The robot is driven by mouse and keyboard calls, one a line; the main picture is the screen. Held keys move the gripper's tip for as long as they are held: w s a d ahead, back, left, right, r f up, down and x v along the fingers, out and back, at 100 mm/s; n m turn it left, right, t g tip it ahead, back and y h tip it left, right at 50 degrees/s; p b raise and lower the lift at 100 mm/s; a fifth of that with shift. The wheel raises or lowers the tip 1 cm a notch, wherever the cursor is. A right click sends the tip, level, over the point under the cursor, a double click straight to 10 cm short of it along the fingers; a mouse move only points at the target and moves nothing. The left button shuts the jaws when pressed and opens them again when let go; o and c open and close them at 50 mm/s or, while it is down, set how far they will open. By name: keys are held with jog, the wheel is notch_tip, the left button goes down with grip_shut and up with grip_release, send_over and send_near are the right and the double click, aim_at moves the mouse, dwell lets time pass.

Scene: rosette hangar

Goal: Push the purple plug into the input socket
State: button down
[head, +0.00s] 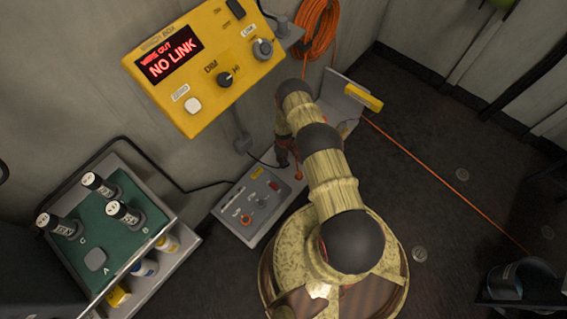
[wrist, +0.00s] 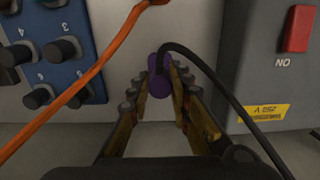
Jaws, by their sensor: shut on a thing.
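My gripper (wrist: 160,86) is shut on the purple plug (wrist: 158,83) in the wrist view. The plug sits between the fingertips, and a black cable runs from it toward the lower right. Behind it is a pale grey surface; I cannot tell whether the plug touches it. In the head view my gripper (head: 284,158) is small and dark below the arm, and the plug cannot be made out. A grey box (head: 232,209) there has an orange-ringed fitting and small labels that I cannot read. I cannot tell which fitting is the input socket.
In the wrist view, a blue panel (wrist: 62,18) with numbered black knobs stands left, and a grey housing (wrist: 262,75) with a red switch stands right. An orange cable (wrist: 108,52) crosses in front. The yellow box (head: 212,97) in the head view reads "NO LINK".

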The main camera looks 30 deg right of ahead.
jog(key=shift+r+p, duration=0.55)
jog(key=shift+r, duration=0.5)
jog(key=shift+s+d+r, duration=0.5)
jog(key=shift+s+r, duration=0.25)
jog(key=shift+s, duration=0.9)
jog(key=shift+s+d+r, duration=0.55)
jog(key=shift+s+r, duration=0.15)
jog(key=shift+s, duration=0.9)
jog(key=shift+s+d+r, duration=0.5)
jog(key=shift+s+r, duration=0.25)
jog(key=shift+s, duration=0.9)
jog(key=shift+s+a, duration=0.15)
jog(key=shift+s+a+r, duration=0.1)
jog(key=shift+s+a, duration=0.1)
